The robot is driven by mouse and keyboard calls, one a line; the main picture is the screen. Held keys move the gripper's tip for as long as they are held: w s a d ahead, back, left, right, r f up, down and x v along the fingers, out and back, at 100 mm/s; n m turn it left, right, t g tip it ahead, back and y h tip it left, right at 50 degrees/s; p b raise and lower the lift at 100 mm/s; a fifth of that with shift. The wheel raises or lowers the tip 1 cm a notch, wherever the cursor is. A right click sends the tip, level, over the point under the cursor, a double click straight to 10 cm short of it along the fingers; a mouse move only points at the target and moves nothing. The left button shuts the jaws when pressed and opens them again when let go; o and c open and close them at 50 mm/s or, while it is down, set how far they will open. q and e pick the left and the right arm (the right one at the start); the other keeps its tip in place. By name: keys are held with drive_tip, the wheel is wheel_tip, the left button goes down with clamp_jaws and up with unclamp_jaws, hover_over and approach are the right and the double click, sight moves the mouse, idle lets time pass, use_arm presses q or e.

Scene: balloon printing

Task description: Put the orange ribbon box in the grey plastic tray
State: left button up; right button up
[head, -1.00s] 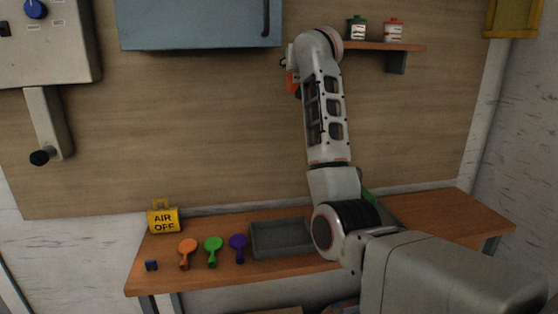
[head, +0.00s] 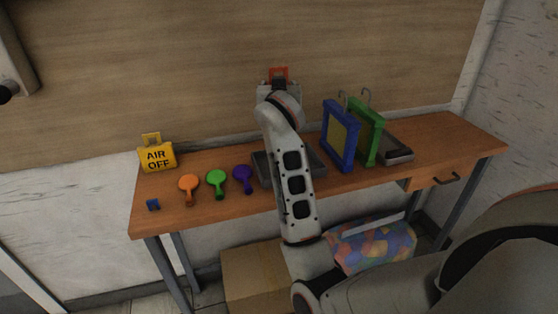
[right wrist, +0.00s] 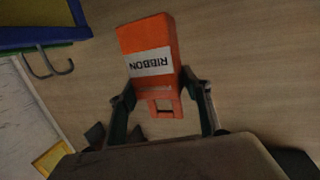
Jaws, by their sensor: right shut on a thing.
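The orange ribbon box (right wrist: 153,50), with a white label reading RIBBON, is held between the fingers of my right gripper (right wrist: 165,95), which is shut on it. In the head view the box (head: 278,74) shows as an orange patch above my right wrist, against the wooden wall panel. The grey plastic tray (head: 261,168) lies on the workbench, below the held box in the picture and partly hidden by my right arm. The box is apart from the tray. My left gripper is not in view.
Orange (head: 189,186), green (head: 216,181) and purple (head: 243,178) balloon-shaped paddles lie left of the tray. A yellow AIR OFF sign (head: 158,156) and small blue piece (head: 153,205) are further left. Blue (head: 341,137) and green (head: 367,130) frames stand to the right, near another grey tray (head: 398,151).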

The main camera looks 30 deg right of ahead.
wheel_tip(320, 180, down, 19)
drive_tip(key=shift+f+b, duration=0.15)
drive_tip(key=shift+b, duration=1)
drive_tip(key=shift+f, duration=0.1)
drive_tip(key=o, duration=0.8)
drive_tip(key=shift+f, duration=0.1)
drive_tip(key=shift+c, duration=0.2)
drive_tip(key=o, duration=0.4)
